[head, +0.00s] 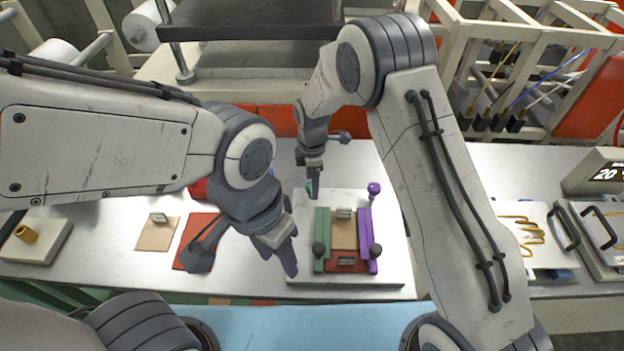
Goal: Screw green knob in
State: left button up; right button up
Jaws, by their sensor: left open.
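A white base plate (393,226) lies on the table, with a green bar (322,228) on its left and a purple bar (366,232) on its right. A green knob (309,187) shows in small part at the far end of the green bar, mostly hidden by my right gripper (314,190). My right gripper points down at it; whether its fingers grip the knob is unclear. A purple knob (374,188) stands at the far end of the purple bar. My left gripper (279,261) is open and empty, left of the green bar.
Black knobs stand at the near ends of both bars. Between the bars lie a tan piece (343,232) and a red piece (347,266). A red sheet (195,243) and a tan sheet (157,233) lie left.

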jog(key=shift+f, duration=0.25)
grip_shut()
